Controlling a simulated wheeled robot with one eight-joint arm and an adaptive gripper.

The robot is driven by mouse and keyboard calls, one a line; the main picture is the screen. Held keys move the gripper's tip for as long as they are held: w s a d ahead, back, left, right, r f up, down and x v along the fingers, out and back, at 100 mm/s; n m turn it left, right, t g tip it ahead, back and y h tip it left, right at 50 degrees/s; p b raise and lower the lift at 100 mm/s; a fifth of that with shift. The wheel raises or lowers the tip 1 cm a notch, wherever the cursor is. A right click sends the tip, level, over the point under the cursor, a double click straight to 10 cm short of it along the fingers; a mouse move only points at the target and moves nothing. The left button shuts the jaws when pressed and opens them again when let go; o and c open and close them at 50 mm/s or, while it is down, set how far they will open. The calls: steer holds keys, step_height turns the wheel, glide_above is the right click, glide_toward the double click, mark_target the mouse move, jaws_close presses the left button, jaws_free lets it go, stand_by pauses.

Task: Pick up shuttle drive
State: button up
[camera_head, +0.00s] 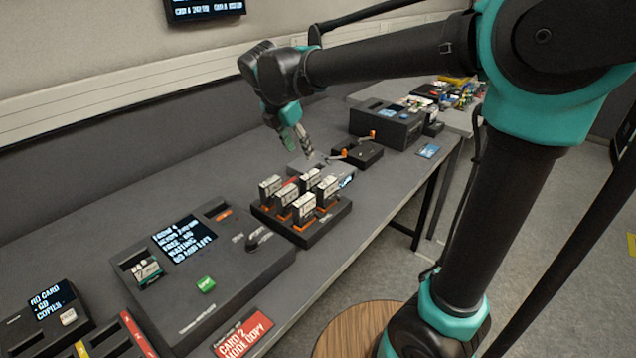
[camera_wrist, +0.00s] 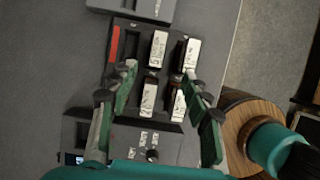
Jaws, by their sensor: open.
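A black rack (camera_head: 325,232) holds several upright drives with white labels and orange bases, one of them at its left (camera_head: 270,189). I cannot tell which one is the shuttle drive. In the wrist view the rack (camera_wrist: 131,64) shows labelled drives, two in an upper row (camera_wrist: 158,49) and two in a lower row (camera_wrist: 149,96), and a dark empty-looking slot beside a red strip. My gripper (camera_head: 303,150) is open and hangs above and behind the rack. In the wrist view its green fingers (camera_wrist: 160,76) are spread on either side of the drives, with nothing between them held.
A console (camera_head: 248,276) with a lit screen and green button stands left of the rack. Black boxes with orange levers (camera_head: 357,153) and a larger black case (camera_head: 385,127) stand beyond it. A red card (camera_head: 243,334) lies at the front edge. The bench (camera_head: 120,215) is clear at the back.

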mark_target(310, 175)
steer(key=x, duration=1.2)
steer(key=shift+x, duration=2.6)
steer(key=shift+w+a, duration=0.1)
steer(key=shift+a, duration=0.05)
jaws_close()
